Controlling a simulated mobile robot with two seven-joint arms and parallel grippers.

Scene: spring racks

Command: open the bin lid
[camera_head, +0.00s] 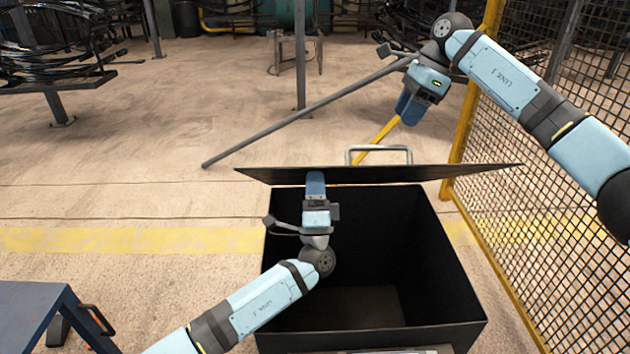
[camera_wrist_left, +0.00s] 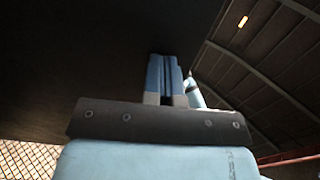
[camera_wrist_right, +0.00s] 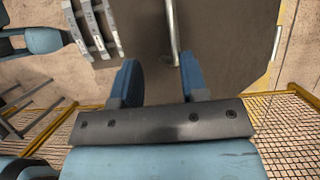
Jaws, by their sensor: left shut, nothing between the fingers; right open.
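The black bin (camera_head: 445,262) stands in the middle of the head view, its dark inside showing. Its lid (camera_head: 450,173) is raised above the far rim, seen nearly edge-on; its grey handle (camera_head: 380,149) shows beyond the upper edge. My left gripper (camera_head: 316,178) is shut and empty, close to the lid's inner side; I cannot tell whether it touches. In the left wrist view the lid (camera_wrist_left: 75,50) is a dark surface beside the shut fingers. My right gripper (camera_head: 407,108) is open above and beyond the lid. The right wrist view shows the handle (camera_wrist_right: 172,30) ahead of its spread fingers.
A yellow-framed mesh fence (camera_head: 560,230) stands close on the bin's right. A blue-grey table (camera_head: 30,305) is at the lower left. Racks with dark coils (camera_head: 60,45) stand at the back left.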

